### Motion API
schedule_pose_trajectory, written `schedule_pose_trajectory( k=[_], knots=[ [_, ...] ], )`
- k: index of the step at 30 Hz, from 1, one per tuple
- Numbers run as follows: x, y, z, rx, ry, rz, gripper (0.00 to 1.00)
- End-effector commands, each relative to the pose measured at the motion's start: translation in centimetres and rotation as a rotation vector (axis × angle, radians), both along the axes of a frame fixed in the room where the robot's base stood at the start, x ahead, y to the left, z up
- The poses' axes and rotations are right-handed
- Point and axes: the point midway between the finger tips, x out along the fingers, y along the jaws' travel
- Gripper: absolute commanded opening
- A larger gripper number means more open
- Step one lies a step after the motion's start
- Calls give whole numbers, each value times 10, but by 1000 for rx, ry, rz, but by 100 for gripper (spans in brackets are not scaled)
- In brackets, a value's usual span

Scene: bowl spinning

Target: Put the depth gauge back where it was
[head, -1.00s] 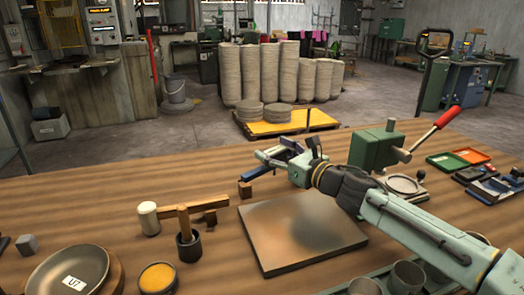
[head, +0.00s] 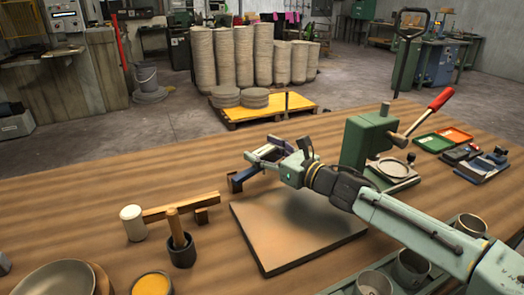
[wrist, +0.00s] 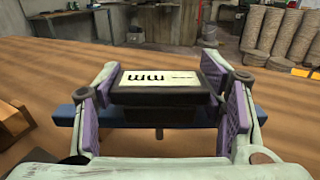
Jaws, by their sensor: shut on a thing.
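The depth gauge shows in the wrist view as a black head with a pale "mm" label (wrist: 160,82) on a blue crossbar (wrist: 68,115). A short dark rod shows below the bar. My gripper (wrist: 162,95) is shut on the gauge head, with a purple pad on each side. In the head view my gripper (head: 268,153) holds the blue gauge (head: 237,183) beyond the far left corner of the square board (head: 290,225). I cannot tell whether the gauge touches the table.
A green press (head: 368,140) with a red-tipped lever stands right. Bare table lies left of the gauge.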

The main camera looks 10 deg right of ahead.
Motion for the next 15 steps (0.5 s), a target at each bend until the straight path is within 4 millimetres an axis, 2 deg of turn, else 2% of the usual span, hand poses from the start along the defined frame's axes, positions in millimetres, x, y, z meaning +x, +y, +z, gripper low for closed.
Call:
schedule_pose_trajectory(
  k=[4, 5, 13, 15],
  knots=[
    [0, 0, -4, 1, -2, 1, 21],
    [0, 0, -3, 1, 0, 1, 64],
    [0, 0, -3, 0, 0, 0, 82],
    [0, 0, -3, 0, 0, 1, 83]
  ],
)
